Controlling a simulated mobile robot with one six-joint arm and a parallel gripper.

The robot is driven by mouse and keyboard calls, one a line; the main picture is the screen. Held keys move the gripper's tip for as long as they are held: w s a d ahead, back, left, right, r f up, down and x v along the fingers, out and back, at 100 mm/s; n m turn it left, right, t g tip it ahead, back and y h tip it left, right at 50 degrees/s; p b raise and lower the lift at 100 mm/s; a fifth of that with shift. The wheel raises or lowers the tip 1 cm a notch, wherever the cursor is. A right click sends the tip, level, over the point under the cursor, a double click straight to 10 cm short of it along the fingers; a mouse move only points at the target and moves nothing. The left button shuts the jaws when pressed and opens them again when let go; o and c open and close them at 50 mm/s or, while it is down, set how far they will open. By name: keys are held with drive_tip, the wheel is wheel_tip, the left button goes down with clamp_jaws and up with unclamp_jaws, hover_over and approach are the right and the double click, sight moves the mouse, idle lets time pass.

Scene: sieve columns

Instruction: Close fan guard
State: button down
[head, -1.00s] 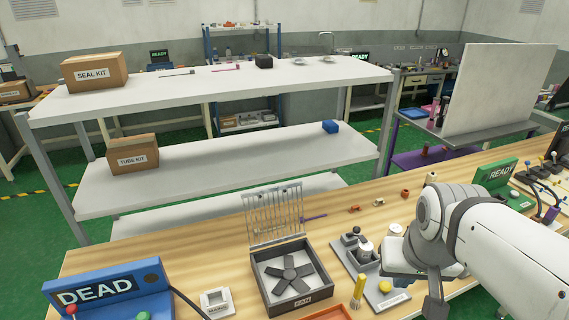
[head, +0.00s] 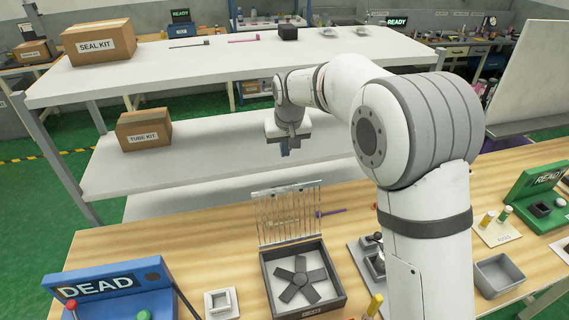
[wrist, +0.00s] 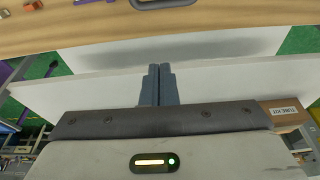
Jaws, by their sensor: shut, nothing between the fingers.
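The fan box (head: 266,284), a dark grey box with a grey fan (head: 300,278) inside, stands on the wooden bench in the head view. Its fan guard (head: 290,213), a pale barred grille, stands open and nearly upright along the box's back edge. My gripper (head: 285,151) is up beyond the guard, in front of the white shelves and apart from the box. In the wrist view its two blue-grey fingers (wrist: 159,84) are together with nothing between them. The guard is not clearly visible in the wrist view.
White shelves (head: 115,185) stand behind the bench, holding a SEAL KIT box (head: 98,43) and a TUBE KIT box (head: 144,130). A purple-handled tool (head: 330,212) lies right of the guard. My arm hides part of the bench's right side.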

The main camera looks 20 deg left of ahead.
wheel_tip(320, 180, down, 9)
drive_tip(key=s+p, duration=0.1)
drive_tip(key=p, duration=0.3)
drive_tip(key=shift+s+d, duration=0.2)
drive_tip(key=shift+s, duration=0.15)
